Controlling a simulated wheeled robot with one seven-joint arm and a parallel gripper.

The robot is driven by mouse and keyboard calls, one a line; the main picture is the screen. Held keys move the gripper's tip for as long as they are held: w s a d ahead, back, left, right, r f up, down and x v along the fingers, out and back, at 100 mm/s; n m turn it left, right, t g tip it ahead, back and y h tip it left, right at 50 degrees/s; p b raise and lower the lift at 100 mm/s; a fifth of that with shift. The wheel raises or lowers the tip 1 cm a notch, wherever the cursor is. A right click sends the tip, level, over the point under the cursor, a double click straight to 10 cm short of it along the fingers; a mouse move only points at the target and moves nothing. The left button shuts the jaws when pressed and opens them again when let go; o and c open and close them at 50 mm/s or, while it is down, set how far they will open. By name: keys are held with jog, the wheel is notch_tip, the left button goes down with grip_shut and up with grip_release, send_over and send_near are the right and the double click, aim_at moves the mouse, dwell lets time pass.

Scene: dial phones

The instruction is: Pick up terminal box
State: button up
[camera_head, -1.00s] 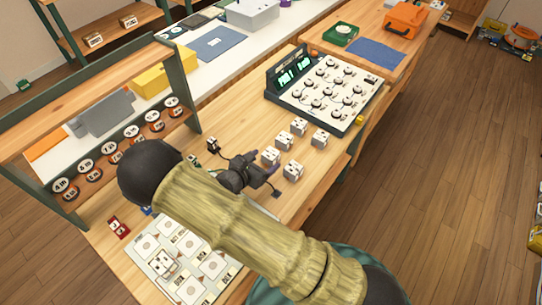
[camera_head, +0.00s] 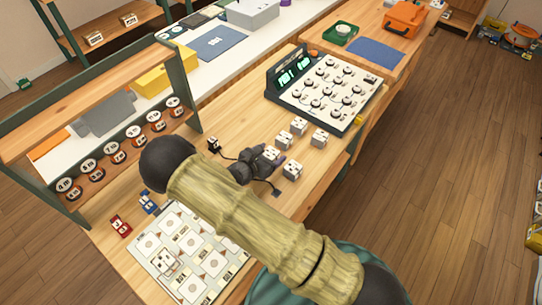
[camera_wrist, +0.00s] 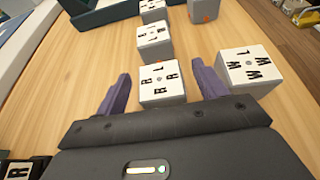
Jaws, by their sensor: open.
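Several terminal boxes, grey cubes with white lettered tops, stand on the wooden bench. In the wrist view, the nearest terminal box (camera_wrist: 163,84) sits between the tips of my open gripper (camera_wrist: 161,82); whether either finger touches it I cannot tell. A second terminal box (camera_wrist: 249,67) stands just right of the right finger, and a third (camera_wrist: 152,41) is directly behind the nearest one. In the head view, my gripper (camera_head: 268,163) is low over the bench, partly hiding one box (camera_head: 273,153); another box (camera_head: 292,170) stands beside it.
A dial panel (camera_head: 325,92) with a lit green display stands behind the boxes. A shelf rack with round labelled dials (camera_head: 112,147) is at left. A card board (camera_head: 190,250) lies in front. A small dark-sided block (camera_head: 213,143) stands left of my gripper. Bench between is mostly clear.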

aim_at(270, 154)
jog(key=shift+c, duration=0.2)
jog(key=c, duration=1.1)
jog(key=shift+o, duration=0.2)
jog(key=shift+r, duration=0.15)
notch_tip(270, 154, up, 10)
jog(key=shift+f+b, duration=0.15)
jog(key=shift+b, duration=0.4)
